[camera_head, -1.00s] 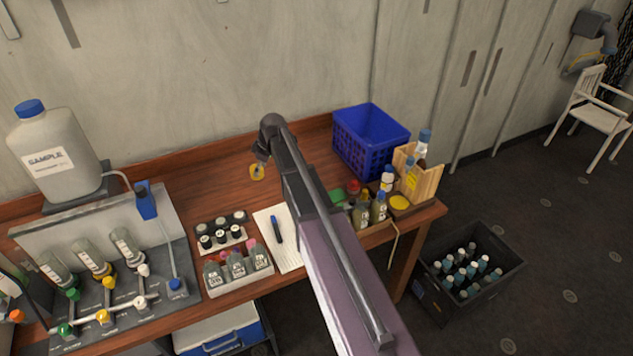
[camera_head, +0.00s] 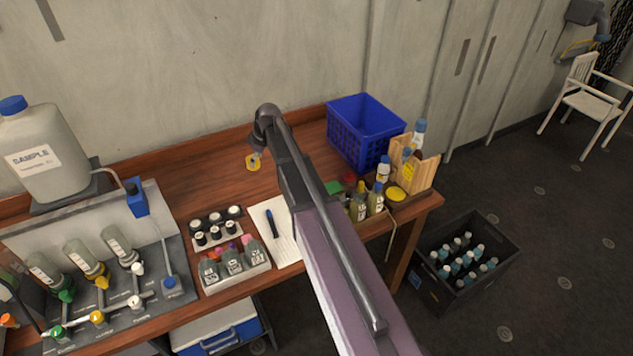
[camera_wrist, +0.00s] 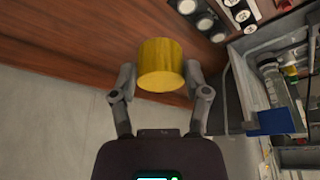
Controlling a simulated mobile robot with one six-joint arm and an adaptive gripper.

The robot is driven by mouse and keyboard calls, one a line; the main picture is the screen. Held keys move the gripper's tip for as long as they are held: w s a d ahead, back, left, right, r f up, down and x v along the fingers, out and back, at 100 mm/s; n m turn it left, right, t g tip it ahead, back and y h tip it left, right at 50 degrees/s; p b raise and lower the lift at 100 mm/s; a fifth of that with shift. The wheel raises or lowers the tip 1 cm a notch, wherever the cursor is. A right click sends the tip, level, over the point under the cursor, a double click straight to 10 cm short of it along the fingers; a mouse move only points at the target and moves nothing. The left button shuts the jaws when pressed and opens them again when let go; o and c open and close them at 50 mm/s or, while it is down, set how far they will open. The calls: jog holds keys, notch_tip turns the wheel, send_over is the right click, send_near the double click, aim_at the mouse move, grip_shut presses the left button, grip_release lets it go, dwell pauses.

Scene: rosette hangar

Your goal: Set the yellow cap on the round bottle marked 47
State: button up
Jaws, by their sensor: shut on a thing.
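The yellow cap (camera_wrist: 161,65) is a plain short cylinder between the two fingers of my gripper (camera_wrist: 161,78) in the wrist view. The gripper is shut on it. In the head view the cap (camera_head: 253,162) shows below my gripper (camera_head: 257,150), over the back part of the wooden table. Small labelled bottles stand in a white tray (camera_head: 236,282) at the front edge. Two yellowish bottles (camera_head: 359,208) with labels stand farther right. The labels are too small to read, so I cannot tell which bottle is marked 47.
A blue crate (camera_head: 366,132) and a wooden holder (camera_head: 425,170) stand at the right of the table. A valve panel (camera_head: 100,285) fills the left. Bare wood lies around the cap.

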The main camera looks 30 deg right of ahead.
jog(key=s+d+f+m+b, duration=0.1)
jog(key=d+f+b, duration=0.3)
jog(key=d+f, duration=0.1)
jog(key=s+d+f+m+b, duration=0.1)
jog(key=d+f+b, duration=0.3)
jog(key=d, duration=0.4)
jog(key=s+d+f+b, duration=0.1)
jog(key=d+f+b, duration=0.4)
jog(key=d+b, duration=0.1)
jog(key=shift+s+d+f+m+t+h, duration=0.2)
jog(key=shift+f+m+t+h, duration=0.1)
jog(key=shift+f+m+h, duration=0.1)
jog(key=shift+s+d+f, duration=0.15)
jog(key=shift+d, duration=0.35)
jog(key=shift+b, duration=0.3)
jog(key=shift+f+b, duration=1.9)
jog(key=shift+f, duration=0.1)
jog(key=shift+f+b, duration=0.3)
jog(key=o, duration=1.1)
jog(key=shift+r, duration=0.15)
